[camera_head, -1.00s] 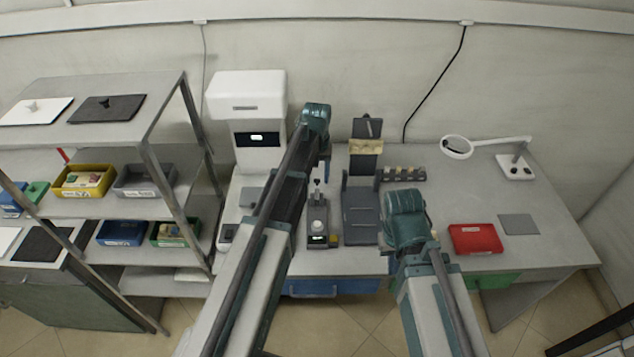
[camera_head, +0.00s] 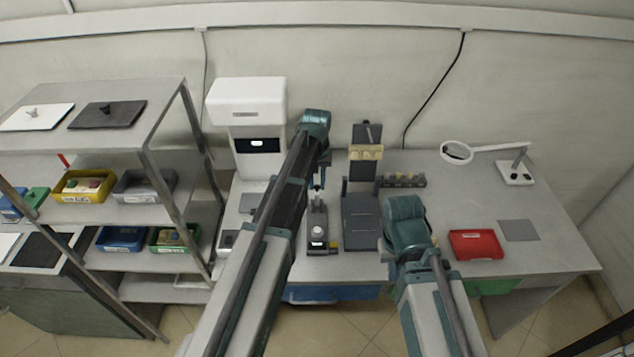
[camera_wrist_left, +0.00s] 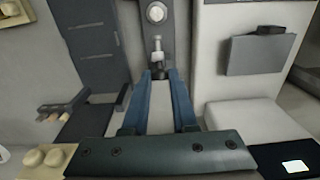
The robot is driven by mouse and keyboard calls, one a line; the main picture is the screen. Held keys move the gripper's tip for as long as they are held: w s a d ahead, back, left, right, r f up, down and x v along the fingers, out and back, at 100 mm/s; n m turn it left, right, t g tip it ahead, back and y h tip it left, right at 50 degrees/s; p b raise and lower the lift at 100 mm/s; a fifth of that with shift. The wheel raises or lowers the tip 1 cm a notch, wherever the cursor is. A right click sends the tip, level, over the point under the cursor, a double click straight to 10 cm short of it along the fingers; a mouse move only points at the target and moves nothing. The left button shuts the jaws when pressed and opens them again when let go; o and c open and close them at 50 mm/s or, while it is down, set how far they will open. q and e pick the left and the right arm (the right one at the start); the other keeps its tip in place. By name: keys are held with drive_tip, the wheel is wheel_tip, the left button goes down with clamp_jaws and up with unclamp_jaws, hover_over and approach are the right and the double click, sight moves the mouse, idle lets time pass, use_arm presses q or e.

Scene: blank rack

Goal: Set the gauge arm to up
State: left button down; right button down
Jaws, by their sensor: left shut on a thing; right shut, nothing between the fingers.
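The gauge (camera_head: 317,232) is a narrow dark block with a round white button, standing near the front of the table. Its slim metal arm (camera_head: 317,193) shows at the block's far end. It also shows in the left wrist view (camera_wrist_left: 158,50), in line with the fingers. My left gripper (camera_head: 321,178) reaches over from above and is shut on the gauge arm; its blue fingertips (camera_wrist_left: 159,75) close around the arm's end. The exact contact is small and partly hidden. My right gripper (camera_head: 392,250) is shut and empty, low at the table's front, mostly hidden by its own wrist.
A white machine (camera_head: 246,100) with a lit display stands left of the gauge. A dark grey fixture (camera_head: 361,222) stands close on its right. A red tray (camera_head: 476,244) and a magnifier lamp (camera_head: 457,152) are further right. A shelf unit (camera_head: 150,130) with bins is at left.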

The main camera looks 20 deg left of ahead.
idle(0.9)
use_arm(q)
drive_tip(key=w, duration=0.1)
drive_tip(key=w+a, duration=0.1)
drive_tip(key=w, duration=0.1)
drive_tip(key=shift+w+r, duration=0.1)
drive_tip(key=shift+r, duration=0.1)
drive_tip(key=c, duration=0.7)
unclamp_jaws()
drive_tip(key=shift+f, duration=0.1)
wheel_tip(320, 180, up, 14)
drive_tip(key=p, duration=1.4)
